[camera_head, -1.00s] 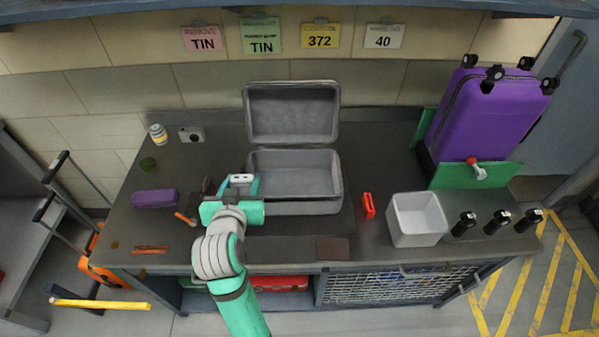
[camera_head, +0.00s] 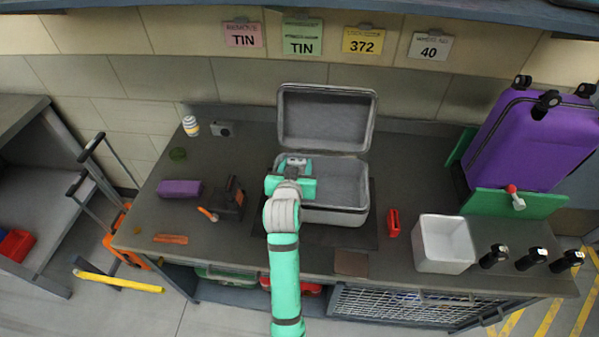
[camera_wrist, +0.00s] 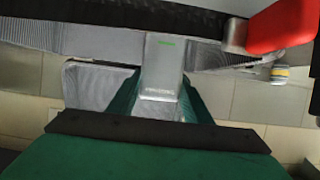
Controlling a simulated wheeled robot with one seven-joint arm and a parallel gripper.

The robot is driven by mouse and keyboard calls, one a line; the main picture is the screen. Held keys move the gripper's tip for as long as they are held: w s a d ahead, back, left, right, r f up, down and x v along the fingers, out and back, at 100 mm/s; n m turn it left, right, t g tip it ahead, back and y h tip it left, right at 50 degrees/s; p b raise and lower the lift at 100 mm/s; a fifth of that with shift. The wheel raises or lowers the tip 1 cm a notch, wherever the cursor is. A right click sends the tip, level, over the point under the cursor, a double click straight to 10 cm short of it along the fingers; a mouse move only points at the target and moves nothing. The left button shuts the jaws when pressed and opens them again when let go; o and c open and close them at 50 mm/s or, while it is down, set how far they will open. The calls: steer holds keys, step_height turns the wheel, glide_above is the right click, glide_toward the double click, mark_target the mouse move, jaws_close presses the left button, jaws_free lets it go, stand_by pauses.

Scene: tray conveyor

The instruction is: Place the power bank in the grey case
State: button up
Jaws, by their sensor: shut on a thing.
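The grey case (camera_head: 338,216) stands open in the middle of the workbench, with its lid (camera_head: 325,118) raised at the back. My gripper (camera_head: 296,168) is over the left part of the case in the head view. It is shut on the power bank (camera_wrist: 162,65), a slim silver-grey block with a small green light, which sticks out between the fingers in the wrist view. In the head view the power bank is mostly hidden by my gripper. I cannot tell how high it is above the case floor. The visible right part of the case is empty.
A dark device (camera_head: 230,200) and a purple box (camera_head: 181,189) lie left of the case. A red object (camera_head: 392,223) and a white bin (camera_head: 444,245) are to its right. A purple suitcase (camera_head: 525,140) stands at the right end. A white can (camera_head: 190,126) is at back left.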

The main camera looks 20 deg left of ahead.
mark_target(300, 172)
steer(key=shift+w+d+f, duration=0.1)
steer(key=shift+w+f, duration=0.75)
steer(key=shift+f, duration=1.6)
steer(key=shift+f, duration=0.15)
steer(key=o, duration=1.2)
steer(key=shift+s+r, duration=0.2)
steer(key=v, duration=1.1)
steer(key=shift+s+d, duration=0.15)
steer(key=shift+s, duration=0.25)
